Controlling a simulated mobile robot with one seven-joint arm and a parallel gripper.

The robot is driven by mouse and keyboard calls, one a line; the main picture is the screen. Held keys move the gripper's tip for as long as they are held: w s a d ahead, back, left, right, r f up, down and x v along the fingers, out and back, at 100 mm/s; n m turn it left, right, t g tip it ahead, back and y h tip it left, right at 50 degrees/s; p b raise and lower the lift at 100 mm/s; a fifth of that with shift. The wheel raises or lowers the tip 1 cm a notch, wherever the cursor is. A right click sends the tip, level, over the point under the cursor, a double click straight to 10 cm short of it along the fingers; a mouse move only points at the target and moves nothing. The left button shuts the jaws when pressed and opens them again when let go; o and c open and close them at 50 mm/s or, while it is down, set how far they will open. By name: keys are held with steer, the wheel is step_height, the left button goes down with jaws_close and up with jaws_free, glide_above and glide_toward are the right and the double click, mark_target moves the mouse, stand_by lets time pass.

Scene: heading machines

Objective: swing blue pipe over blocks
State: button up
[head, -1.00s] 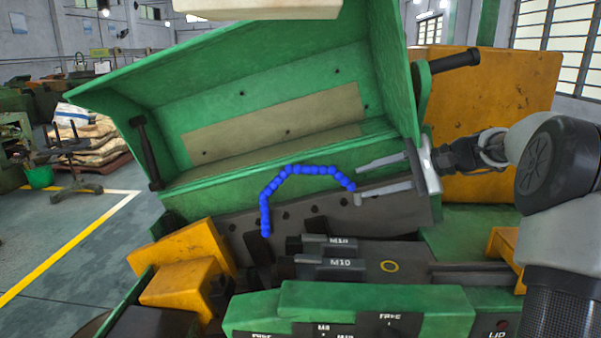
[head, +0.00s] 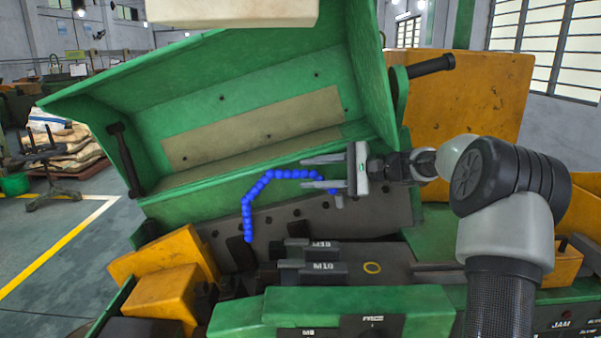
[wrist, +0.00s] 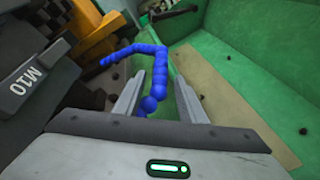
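In the wrist view, the pipe (wrist: 157,82) runs between the two spread fingers of my gripper (wrist: 158,78), with gaps on both sides. The gripper is open around it. Two dark blocks marked M10, the rear block (head: 308,247) and the front block (head: 312,270), lie below and right of the pipe's free end. One marked block (wrist: 25,88) shows at left in the wrist view.
The raised green lid (head: 240,105) stands behind the pipe. Yellow blocks (head: 165,295) sit at the left, and a green control panel (head: 360,308) spans the front. A large yellow panel (head: 455,100) stands behind my arm. Air above the M10 blocks is clear.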

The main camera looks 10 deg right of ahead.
mark_target(300, 174)
steer(key=shift+x, duration=1.7)
jaws_close()
